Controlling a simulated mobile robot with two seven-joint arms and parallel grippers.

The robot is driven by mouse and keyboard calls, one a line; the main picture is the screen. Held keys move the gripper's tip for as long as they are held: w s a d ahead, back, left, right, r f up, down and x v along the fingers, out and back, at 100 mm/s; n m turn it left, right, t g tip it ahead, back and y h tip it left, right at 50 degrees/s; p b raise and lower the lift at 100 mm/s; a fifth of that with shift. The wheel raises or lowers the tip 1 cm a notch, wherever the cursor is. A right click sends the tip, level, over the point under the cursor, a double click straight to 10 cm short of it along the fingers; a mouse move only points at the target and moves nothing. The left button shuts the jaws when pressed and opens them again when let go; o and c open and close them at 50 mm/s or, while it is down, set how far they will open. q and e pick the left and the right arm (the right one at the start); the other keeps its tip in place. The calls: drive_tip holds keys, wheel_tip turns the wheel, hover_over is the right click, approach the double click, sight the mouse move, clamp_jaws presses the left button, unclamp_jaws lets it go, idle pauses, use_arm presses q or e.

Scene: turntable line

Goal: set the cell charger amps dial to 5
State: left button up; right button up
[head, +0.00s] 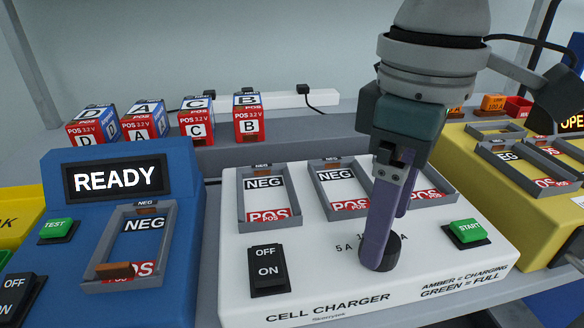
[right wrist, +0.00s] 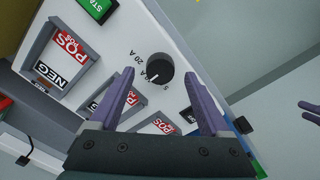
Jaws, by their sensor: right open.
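The cell charger (head: 300,235) is a white box with a black round amps dial (head: 393,245) on its sloped front. The dial also shows in the right wrist view (right wrist: 159,68), with a white mark towards its lower left and printed amp labels beside it. I cannot tell for sure which label the mark meets. My right gripper (head: 380,262) is open and empty, with its purple fingers in front of the dial. In the right wrist view its fingertips (right wrist: 162,92) lie on either side below the dial, apart from it. Purple fingers of my left gripper (right wrist: 308,112) show at the right edge, spread.
The charger has empty bays, an OFF/ON switch (head: 268,268) and a green START button (head: 467,231). A blue tester (head: 185,220) reading READY stands left, a yellow unit (head: 470,160) right. Several lettered cells (head: 249,120) stand on the shelf behind.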

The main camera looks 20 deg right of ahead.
drive_tip(key=shift+f, duration=1.2)
